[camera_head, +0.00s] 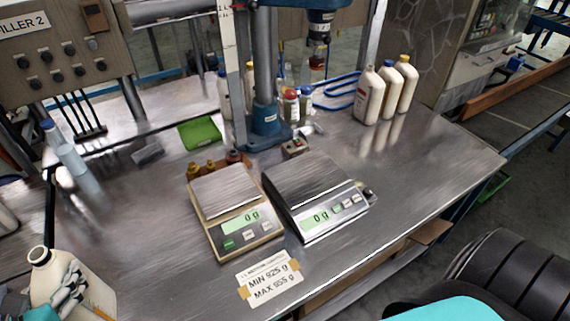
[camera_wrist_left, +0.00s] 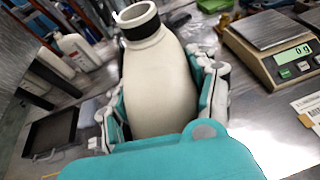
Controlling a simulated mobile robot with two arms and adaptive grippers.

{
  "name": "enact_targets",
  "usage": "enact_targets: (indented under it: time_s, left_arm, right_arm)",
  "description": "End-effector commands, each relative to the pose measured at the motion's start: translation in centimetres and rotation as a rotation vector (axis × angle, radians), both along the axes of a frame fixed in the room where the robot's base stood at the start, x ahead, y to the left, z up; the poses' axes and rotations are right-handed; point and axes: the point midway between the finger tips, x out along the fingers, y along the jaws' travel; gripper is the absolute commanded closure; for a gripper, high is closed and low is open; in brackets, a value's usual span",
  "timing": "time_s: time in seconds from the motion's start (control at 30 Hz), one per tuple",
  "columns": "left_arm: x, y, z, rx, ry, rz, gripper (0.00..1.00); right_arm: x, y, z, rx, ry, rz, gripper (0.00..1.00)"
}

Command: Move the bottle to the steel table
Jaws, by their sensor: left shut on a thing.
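A cream bottle with an open dark-rimmed neck (camera_head: 42,270) is at the lower left of the head view. My left gripper (camera_head: 72,285) is shut on it, with its fingers around the bottle's side. In the left wrist view the bottle (camera_wrist_left: 158,85) stands between the teal and grey fingers of the left gripper (camera_wrist_left: 160,120). Whether its base touches anything is hidden. The steel table (camera_head: 150,230) fills the middle of the head view. My right gripper is not in view; a teal part of mine shows at the lower right edge.
Two scales, a beige one (camera_head: 222,195) and a grey one (camera_head: 310,185), stand mid-table, both reading 0 g. A label (camera_head: 270,285) lies in front. Three capped bottles (camera_head: 385,90) stand at the back right. A green tray (camera_head: 200,134) is behind. The table's left part is largely clear.

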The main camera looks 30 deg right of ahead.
Motion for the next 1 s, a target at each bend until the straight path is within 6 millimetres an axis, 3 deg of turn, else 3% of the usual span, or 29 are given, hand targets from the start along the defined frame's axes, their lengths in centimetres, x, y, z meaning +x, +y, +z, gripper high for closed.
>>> enact_targets:
  time_s: [0.37, 0.7, 1.0]
  left_arm:
    - [-2.1, 0.2, -1.3, 0.01, 0.004, -0.288, 0.99]
    - [-8.5, -0.9, -3.3, 0.002, 0.01, -0.722, 0.99]
    - [-13.3, -1.1, -3.9, -0.003, 0.005, -0.978, 0.99]
  right_arm:
    - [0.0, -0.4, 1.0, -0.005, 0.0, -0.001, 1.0]
    - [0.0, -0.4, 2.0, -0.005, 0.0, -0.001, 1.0]
    - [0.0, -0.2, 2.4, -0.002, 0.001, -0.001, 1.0]
